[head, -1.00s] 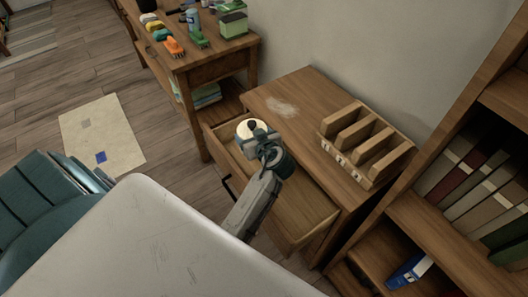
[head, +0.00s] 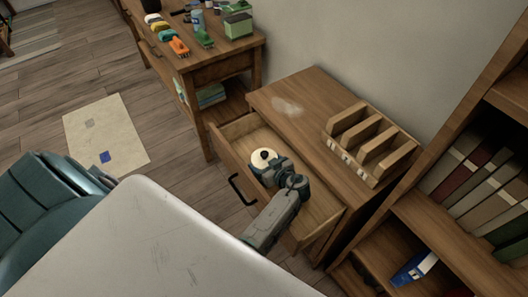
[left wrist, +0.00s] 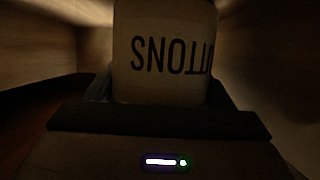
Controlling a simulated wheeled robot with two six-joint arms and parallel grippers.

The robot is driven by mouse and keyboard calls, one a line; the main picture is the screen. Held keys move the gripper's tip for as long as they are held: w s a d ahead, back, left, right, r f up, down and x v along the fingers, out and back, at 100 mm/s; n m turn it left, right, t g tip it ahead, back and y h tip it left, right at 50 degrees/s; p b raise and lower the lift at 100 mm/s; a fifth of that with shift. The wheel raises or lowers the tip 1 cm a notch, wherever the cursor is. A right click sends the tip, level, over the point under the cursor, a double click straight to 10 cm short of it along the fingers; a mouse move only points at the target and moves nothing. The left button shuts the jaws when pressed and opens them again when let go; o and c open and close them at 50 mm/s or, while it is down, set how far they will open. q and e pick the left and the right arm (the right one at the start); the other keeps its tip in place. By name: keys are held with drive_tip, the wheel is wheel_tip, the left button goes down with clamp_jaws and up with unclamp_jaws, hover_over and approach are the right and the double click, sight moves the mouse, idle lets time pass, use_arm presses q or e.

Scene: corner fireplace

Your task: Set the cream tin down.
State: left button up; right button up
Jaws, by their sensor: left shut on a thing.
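The cream tin (head: 262,157) is round with a dark knob on top. My left gripper (head: 268,172) is shut on it, inside the open drawer (head: 316,203) of the wooden cabinet. In the left wrist view the tin (left wrist: 165,45) fills the middle, with dark upside-down lettering on its side, between my gripper's jaws (left wrist: 160,98). Drawer walls show dimly around it. Whether the tin's base touches the drawer floor is hidden. My right gripper is not in view.
The cabinet top (head: 300,100) carries a wooden slotted rack (head: 370,145). A workbench (head: 215,62) with tools stands behind left. A bookshelf (head: 430,225) stands at right. The drawer's right part is bare beside my arm.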

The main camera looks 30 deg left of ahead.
use_arm(q)
drive_tip(key=shift+w+a+r, duration=0.25)
drive_tip(key=shift+w, duration=0.15)
drive_tip(key=shift+w+a+r+p, duration=0.15)
drive_tip(key=shift+w+a+p, duration=0.6)
drive_tip(key=shift+w, duration=0.25)
drive_tip(key=shift+w+a+f, duration=0.2)
drive_tip(key=shift+a+f, duration=0.1)
drive_tip(key=shift+f, duration=0.7)
drive_tip(key=o, duration=1.1)
drive_tip(key=shift+d, duration=0.1)
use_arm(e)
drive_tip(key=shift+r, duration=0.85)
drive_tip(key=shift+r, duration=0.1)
